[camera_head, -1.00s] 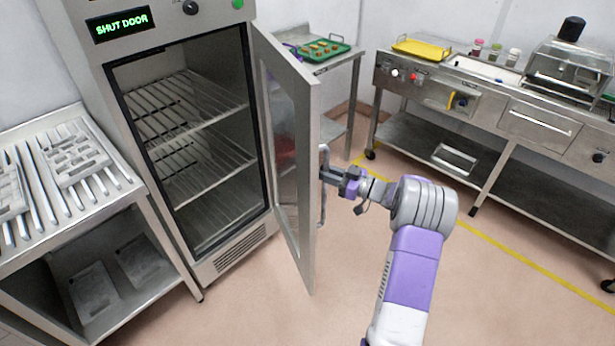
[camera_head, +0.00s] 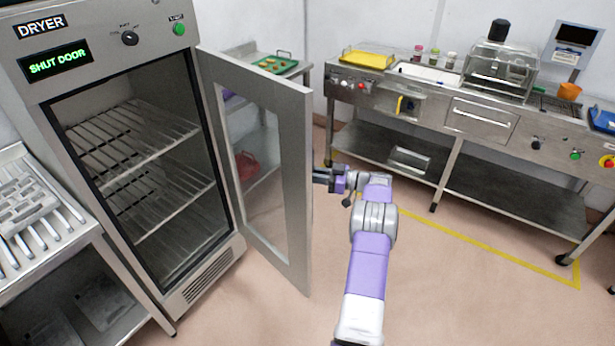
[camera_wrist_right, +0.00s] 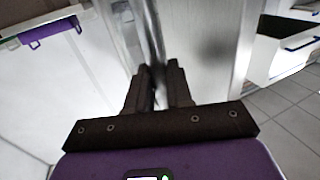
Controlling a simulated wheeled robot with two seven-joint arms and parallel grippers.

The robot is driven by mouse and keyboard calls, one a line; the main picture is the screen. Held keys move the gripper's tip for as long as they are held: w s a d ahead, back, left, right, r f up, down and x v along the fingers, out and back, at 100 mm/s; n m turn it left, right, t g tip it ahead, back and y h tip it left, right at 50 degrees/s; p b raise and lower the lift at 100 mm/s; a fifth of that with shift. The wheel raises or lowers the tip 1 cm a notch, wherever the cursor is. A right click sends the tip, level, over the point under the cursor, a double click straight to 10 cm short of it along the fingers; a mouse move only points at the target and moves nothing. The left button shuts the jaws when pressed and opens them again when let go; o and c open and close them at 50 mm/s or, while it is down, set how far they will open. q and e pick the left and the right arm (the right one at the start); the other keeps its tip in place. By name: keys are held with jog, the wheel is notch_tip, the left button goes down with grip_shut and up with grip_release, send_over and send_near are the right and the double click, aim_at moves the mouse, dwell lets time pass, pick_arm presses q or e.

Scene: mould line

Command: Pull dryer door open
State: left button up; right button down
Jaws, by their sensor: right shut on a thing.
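The dryer (camera_head: 212,264) stands at the left, with a green "SHUT DOOR" display (camera_head: 55,62). Its glass-panelled door (camera_head: 297,150) is swung out, hinged on the right side, and the wire shelves (camera_head: 150,190) inside show empty. My right gripper (camera_head: 318,176) is at the outer side of the door's free edge, and the handle is mostly hidden there in the head view. In the right wrist view, the gripper (camera_wrist_right: 160,80) is shut on the upright metal handle (camera_wrist_right: 152,35). My left gripper is not in view.
A rack table (camera_head: 60,240) with grey moulds stands left of the dryer. Behind the door is a side table with a green tray (camera_head: 275,64). A steel workbench (camera_head: 430,110) runs along the back right. The floor between is clear, with a yellow line (camera_head: 480,250).

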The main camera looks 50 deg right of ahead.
jog(key=shift+w+a+r, duration=0.15)
jog(key=shift+w+r, duration=0.15)
jog(key=shift+w, duration=0.1)
jog(key=c, duration=1.4)
grip_release()
jog(key=o, duration=0.3)
jog(key=shift+w+a+f, duration=0.1)
jog(key=shift+w+f, duration=0.1)
jog(key=shift+w, duration=0.15)
jog(key=p+v, duration=0.1)
jog(key=v, duration=0.7)
jog(key=shift+s, duration=0.1)
